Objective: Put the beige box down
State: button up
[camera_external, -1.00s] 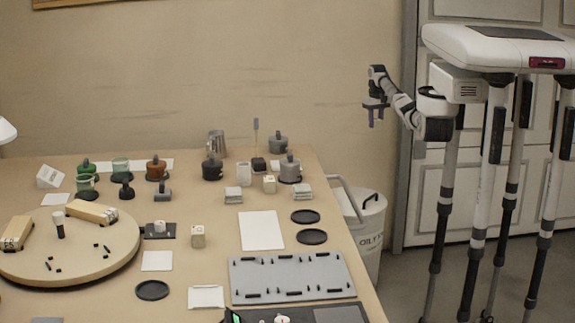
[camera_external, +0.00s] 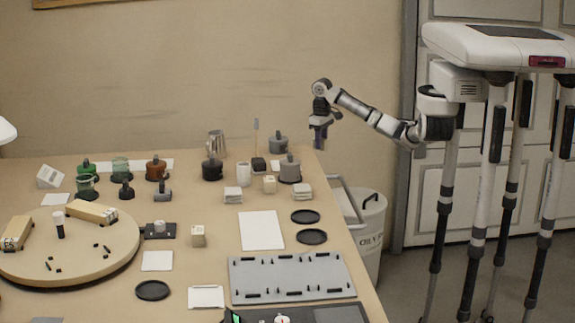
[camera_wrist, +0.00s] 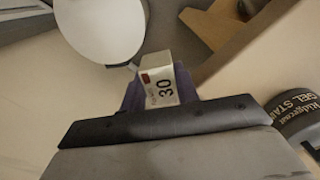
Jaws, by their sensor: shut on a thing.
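My gripper (camera_external: 319,142) hangs fingers-down in the air off the right edge of the bench (camera_external: 345,215), near its back right corner. In the wrist view, the purple fingers of my gripper (camera_wrist: 160,95) are shut on a small beige box (camera_wrist: 158,82) with a dark "30" and a small reddish-brown mark on its face. The held box is too small to make out in the external view. Another beige cube (camera_external: 198,237) stands mid-bench, and a similar one (camera_external: 269,185) stands farther back.
A white bin (camera_external: 368,225) stands on the floor right of the bench. Several lidded pots, including a grey one (camera_external: 290,170), and white blocks crowd the back. A white sheet (camera_external: 261,230), dark discs (camera_external: 312,237) and a grey tray (camera_external: 290,277) lie nearer.

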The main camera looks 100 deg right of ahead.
jog(key=w+a+r+n, duration=0.6)
jog(key=w+a+r, duration=0.3)
jog(key=w, duration=0.4)
jog(key=w+a+r+n, duration=0.3)
jog(key=w+a+n, duration=0.1)
jog(key=w+a, duration=0.25)
jog(key=w+a+r+n, duration=0.25)
jog(key=w+a, duration=0.25)
jog(key=a, duration=0.3)
jog(key=w+a+r+n, duration=0.1)
jog(key=a+r+n, duration=0.2)
jog(key=a, duration=0.9)
jog(key=w+a+r+n, duration=0.1)
jog(key=a+n, duration=0.5)
jog(key=a, duration=0.6)
jog(key=w+a+r+n, duration=0.1)
jog(key=a+r+n, duration=0.3)
jog(key=a, duration=0.8)
jog(key=shift+a+r+n+b, duration=0.35)
jog(key=shift+n+b, duration=0.05)
jog(key=shift+n, duration=0.35)
notch_tip(320, 180, down, 16)
jog(key=shift+f, duration=0.25)
jog(key=shift+f+p, duration=0.4)
jog(key=shift+f, duration=1.15)
